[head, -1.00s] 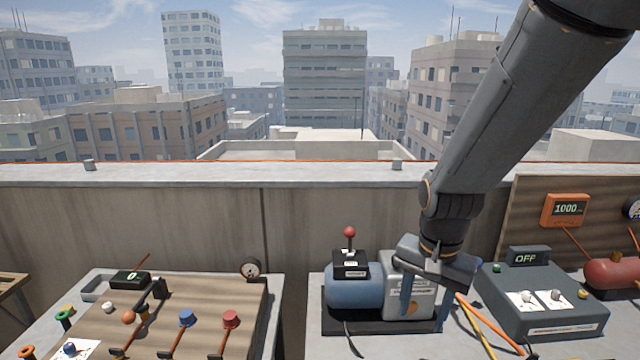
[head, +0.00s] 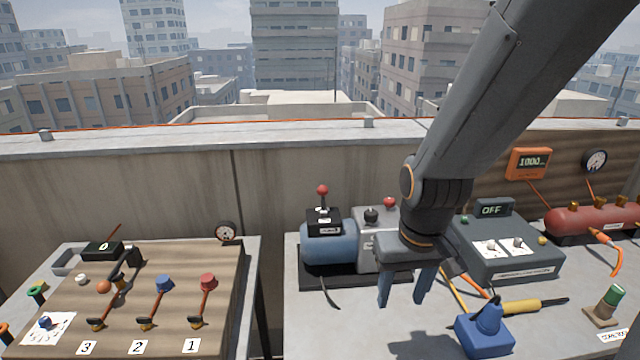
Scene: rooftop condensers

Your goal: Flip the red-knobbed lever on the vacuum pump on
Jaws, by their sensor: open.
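The vacuum pump, a blue cylinder (head: 331,246) with a grey block (head: 375,238), sits on a black base on the right-hand table. Its lever with a red knob (head: 322,190) stands up from a black switch box (head: 323,221) on top of the cylinder. The label on the box is too small to read. My gripper (head: 402,303) is open and empty, fingers pointing down, in front and to the right of the pump. It is apart from the lever. My arm hides part of the pump's right end.
A grey unit reading OFF (head: 520,247), a blue device (head: 484,330) and a yellow-handled tool (head: 508,307) are to the right. A red tank (head: 590,219) is farther right. The left table has a wooden board (head: 180,285) with several levers. A gap separates the tables.

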